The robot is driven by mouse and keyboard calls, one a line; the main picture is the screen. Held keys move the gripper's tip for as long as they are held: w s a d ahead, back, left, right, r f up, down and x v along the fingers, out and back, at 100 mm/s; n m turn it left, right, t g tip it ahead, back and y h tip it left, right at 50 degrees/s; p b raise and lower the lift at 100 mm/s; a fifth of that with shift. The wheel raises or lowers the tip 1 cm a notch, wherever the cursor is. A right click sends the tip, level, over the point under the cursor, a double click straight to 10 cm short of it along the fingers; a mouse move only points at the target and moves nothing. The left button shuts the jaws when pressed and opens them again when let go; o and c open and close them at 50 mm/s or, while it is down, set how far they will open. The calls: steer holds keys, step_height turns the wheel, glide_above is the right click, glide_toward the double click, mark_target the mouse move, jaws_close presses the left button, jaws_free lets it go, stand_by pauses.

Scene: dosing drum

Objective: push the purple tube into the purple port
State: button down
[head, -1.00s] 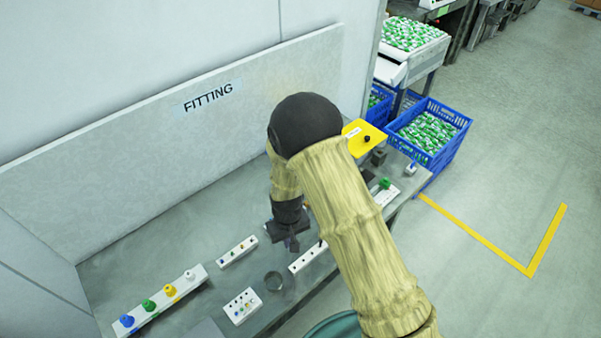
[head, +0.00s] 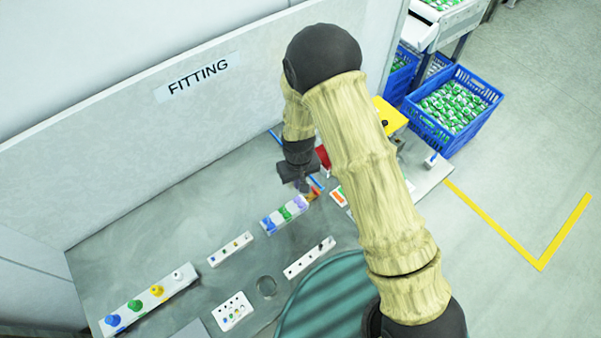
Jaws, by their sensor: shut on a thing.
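My gripper (head: 303,185) points down just behind a white block (head: 271,229) with blue, green and purple coloured fittings in a row. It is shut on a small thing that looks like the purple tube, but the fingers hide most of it. The purple port (head: 300,203) is at the right part of that block, right below the fingertips in the picture. I cannot tell whether the tube touches the port. An orange-brown fitting (head: 314,194) is close beside it.
Several white holders stand on the grey bench: a long one with coloured knobs (head: 150,300), a small strip (head: 230,249), a holed strip (head: 309,258) and a holed plate (head: 232,312).

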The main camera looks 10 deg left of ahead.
steer(key=b, duration=0.4)
glide_toward(299, 196)
steer(key=shift+s+d+f, duration=0.15)
steer(key=shift+s+f, duration=0.4)
steer(key=shift+s, duration=0.05)
steer(key=shift+s+d+f, duration=0.15)
steer(key=shift+s+f, duration=0.35)
steer(key=shift+s, duration=0.05)
steer(key=shift+f, duration=0.15)
steer(key=shift+f+b, duration=1.1)
steer(key=shift+f, duration=0.35)
stand_by(0.9)
steer(key=c, duration=1.5)
jaws_free()
steer(key=shift+r, duration=0.1)
step_height(299, 196, up, 17)
steer(key=b, duration=0.3)
steer(key=shift+r+b, duration=0.15)
steer(key=shift+b, duration=0.25)
